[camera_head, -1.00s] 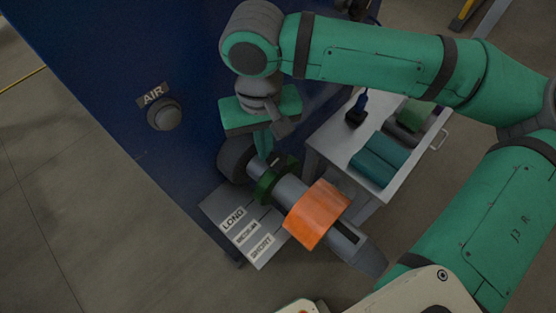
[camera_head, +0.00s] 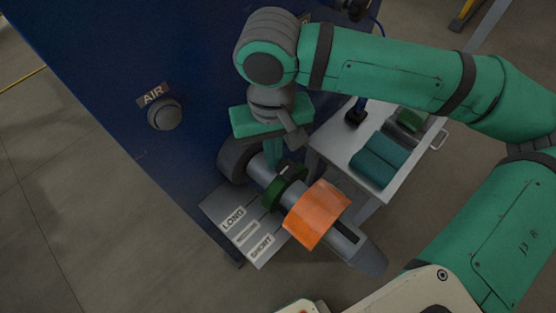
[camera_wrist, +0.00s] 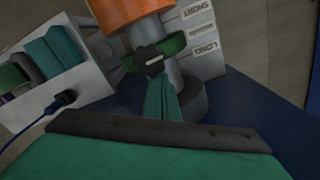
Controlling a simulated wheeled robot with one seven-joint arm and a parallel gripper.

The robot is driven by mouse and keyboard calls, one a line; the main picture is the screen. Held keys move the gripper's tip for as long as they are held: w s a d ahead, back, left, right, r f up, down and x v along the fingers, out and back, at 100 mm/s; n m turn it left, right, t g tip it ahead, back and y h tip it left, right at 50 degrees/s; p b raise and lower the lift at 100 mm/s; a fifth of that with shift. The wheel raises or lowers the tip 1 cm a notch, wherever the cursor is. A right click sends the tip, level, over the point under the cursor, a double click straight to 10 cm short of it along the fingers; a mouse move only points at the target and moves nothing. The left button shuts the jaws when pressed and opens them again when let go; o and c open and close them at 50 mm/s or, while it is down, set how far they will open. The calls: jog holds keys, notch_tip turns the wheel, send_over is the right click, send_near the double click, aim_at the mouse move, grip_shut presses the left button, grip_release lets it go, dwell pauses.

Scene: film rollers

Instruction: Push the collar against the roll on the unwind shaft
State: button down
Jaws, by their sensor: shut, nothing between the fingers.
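The orange roll (camera_head: 318,214) sits on the grey unwind shaft (camera_head: 262,170), which sticks out from the blue machine wall. The dark green collar (camera_head: 274,195) is around the shaft, between the wall end and the roll. In the wrist view, a short strip of shaft shows between the collar (camera_wrist: 175,46) and the roll (camera_wrist: 122,14), so they look narrowly apart. My gripper (camera_head: 275,163) is shut and empty, pointing down at the shaft on the wall side of the collar. In the wrist view, its fingertips (camera_wrist: 158,82) are close against the collar; exact contact is unclear.
A plate marked LONG and SHORT (camera_head: 242,232) lies under the shaft. A white cart (camera_head: 336,146) with teal rolls (camera_head: 380,160) and a dark blue tool (camera_head: 357,112) stands to the right. An AIR knob (camera_head: 164,114) is on the blue wall (camera_head: 120,60).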

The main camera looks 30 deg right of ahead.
aim_at(287, 168)
jog(key=shift+s+d, duration=0.1)
jog(key=shift+s, duration=0.05)
dwell(0.4)
jog(key=shift+s+d, duration=0.1)
jog(key=shift+s, duration=0.25)
jog(key=shift+s+d, duration=0.2)
jog(key=shift+s, duration=0.5)
jog(key=shift+s+d, duration=0.25)
jog(key=shift+s, duration=0.4)
